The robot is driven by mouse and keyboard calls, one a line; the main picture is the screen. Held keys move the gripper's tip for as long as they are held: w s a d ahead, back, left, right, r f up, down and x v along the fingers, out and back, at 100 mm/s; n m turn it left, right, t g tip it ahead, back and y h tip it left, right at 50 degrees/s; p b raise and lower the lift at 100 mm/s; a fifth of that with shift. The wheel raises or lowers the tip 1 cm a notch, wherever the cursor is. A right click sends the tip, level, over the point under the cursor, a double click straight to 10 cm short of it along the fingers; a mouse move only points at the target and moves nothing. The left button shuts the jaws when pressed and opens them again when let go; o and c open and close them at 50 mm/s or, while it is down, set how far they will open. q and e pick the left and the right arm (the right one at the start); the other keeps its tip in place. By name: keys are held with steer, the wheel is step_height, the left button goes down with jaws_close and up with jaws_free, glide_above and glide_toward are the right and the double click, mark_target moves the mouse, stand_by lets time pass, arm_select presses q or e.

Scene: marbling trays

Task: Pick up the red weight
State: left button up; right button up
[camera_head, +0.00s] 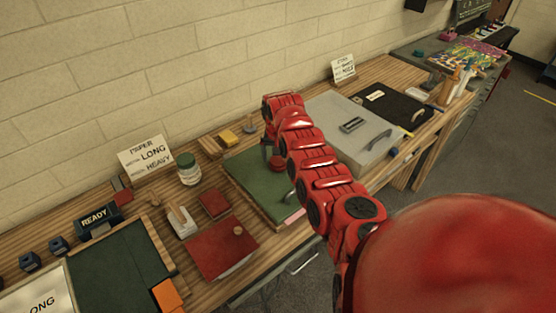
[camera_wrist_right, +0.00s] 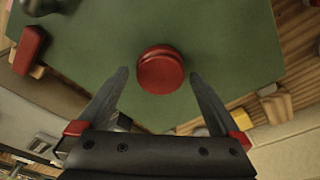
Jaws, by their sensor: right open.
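The red weight (camera_wrist_right: 160,72) is a round red knob on the green board (camera_wrist_right: 225,45) in the right wrist view. In the head view the weight (camera_head: 277,163) shows only in part, beside my right arm on the green board (camera_head: 245,175). My right gripper (camera_wrist_right: 159,78) is open, with one fingertip on either side of the weight in the wrist view. I cannot tell how far above the board the fingertips are. In the head view the gripper (camera_head: 268,150) is mostly hidden by its own arm. My left gripper is not in view.
A grey tray (camera_head: 350,130) stands right of the green board, with a black case (camera_head: 393,105) beyond. A jar (camera_head: 188,170), a red folder (camera_head: 222,249) and a small red block (camera_head: 214,204) lie to the left. A brick wall runs behind the bench.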

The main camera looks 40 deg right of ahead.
steer(key=shift+w+d+f, duration=0.1)
steer(key=shift+w+f, duration=0.1)
steer(key=shift+f, duration=0.65)
jaws_close()
